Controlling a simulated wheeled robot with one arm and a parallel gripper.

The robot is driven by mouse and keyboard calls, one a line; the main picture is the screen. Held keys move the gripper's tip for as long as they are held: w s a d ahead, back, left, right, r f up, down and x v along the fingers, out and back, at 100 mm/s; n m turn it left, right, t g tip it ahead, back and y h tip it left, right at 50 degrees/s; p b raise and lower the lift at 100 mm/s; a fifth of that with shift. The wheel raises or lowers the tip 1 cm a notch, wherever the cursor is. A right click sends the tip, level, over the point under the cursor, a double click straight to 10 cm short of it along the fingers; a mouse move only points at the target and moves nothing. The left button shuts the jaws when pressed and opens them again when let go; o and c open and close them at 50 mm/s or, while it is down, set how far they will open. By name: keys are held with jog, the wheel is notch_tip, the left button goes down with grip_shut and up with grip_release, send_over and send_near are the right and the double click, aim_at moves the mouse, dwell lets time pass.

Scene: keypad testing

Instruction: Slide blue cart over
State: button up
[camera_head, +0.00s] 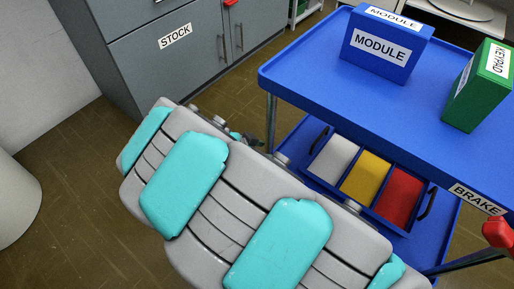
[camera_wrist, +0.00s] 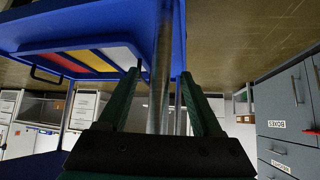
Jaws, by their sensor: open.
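The blue cart (camera_head: 310,85) stands at the right in the head view, with a blue top tray, a lower shelf and thin metal posts. Its near-left post (camera_head: 271,122) runs down behind my arm. In the wrist view my gripper (camera_wrist: 161,73) is open, with one dark green finger on each side of a metal cart post (camera_wrist: 161,105). I cannot tell whether either finger touches the post. In the head view my arm hides most of the gripper. A BRAKE label (camera_head: 477,199) is on the cart's near edge, with a red knob (camera_head: 497,233) beside it.
A blue MODULE box (camera_head: 395,68) and a green KEYPAD box (camera_head: 478,95) stand on the cart's top. A tray with white, yellow and red sections (camera_head: 367,177) sits on the lower shelf. A grey STOCK cabinet (camera_head: 150,65) stands behind. Brown floor (camera_head: 75,165) is clear at left.

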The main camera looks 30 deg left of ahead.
jog(key=shift+x, duration=1.15)
jog(key=shift+c, duration=0.2)
grip_shut()
dwell(0.5)
